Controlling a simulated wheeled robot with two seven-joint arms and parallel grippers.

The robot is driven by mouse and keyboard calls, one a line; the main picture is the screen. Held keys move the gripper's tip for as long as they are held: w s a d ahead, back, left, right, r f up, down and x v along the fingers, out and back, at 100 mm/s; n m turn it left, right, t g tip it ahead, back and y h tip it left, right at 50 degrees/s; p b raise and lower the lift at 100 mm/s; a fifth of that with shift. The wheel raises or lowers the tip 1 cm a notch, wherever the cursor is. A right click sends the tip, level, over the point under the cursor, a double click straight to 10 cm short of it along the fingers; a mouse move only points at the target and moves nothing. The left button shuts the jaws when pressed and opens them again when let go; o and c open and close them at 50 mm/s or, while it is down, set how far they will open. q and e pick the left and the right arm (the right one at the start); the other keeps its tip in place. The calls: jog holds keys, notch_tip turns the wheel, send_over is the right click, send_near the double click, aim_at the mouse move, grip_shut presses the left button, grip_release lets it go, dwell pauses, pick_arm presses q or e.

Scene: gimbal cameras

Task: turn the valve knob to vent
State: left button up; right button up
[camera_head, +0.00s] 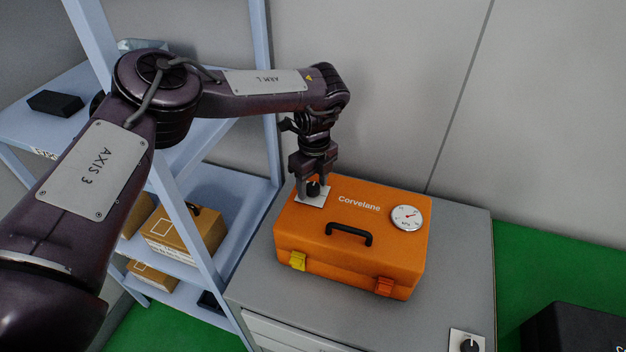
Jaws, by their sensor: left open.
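A black valve knob (313,188) sits on a white plate (312,199) at the back left of the orange case's lid (375,200). My left gripper (313,192) points down at it, with its open fingers on either side of the knob. Whether the fingers touch the knob cannot be told. The fingers partly hide the knob and plate, and I cannot read any marks there. A second black knob (469,346) on a white plate is at the cabinet's front right corner, cut off by the lower edge. My right gripper is not in view.
The case carries a round gauge (407,217), a black handle (348,234) and yellow and orange latches. It stands on a grey cabinet (465,270). A blue shelf (245,190) with boxes is at left, a black box (575,335) at lower right.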

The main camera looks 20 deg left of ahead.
pick_arm(q)
jog(key=shift+s+r, duration=0.1)
jog(key=shift+c, duration=0.4)
jog(key=c, duration=0.9)
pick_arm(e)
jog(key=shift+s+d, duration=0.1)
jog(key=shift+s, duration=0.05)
pick_arm(q)
jog(key=shift+m, duration=0.3)
jog(key=m, duration=0.3)
jog(key=shift+m, duration=0.4)
jog(key=m, duration=0.4)
jog(key=shift+b, duration=0.3)
jog(key=m, duration=0.5)
jog(key=shift+m+t+b, duration=0.3)
jog(key=shift+m+b, duration=0.1)
jog(key=shift+m, duration=1.8)
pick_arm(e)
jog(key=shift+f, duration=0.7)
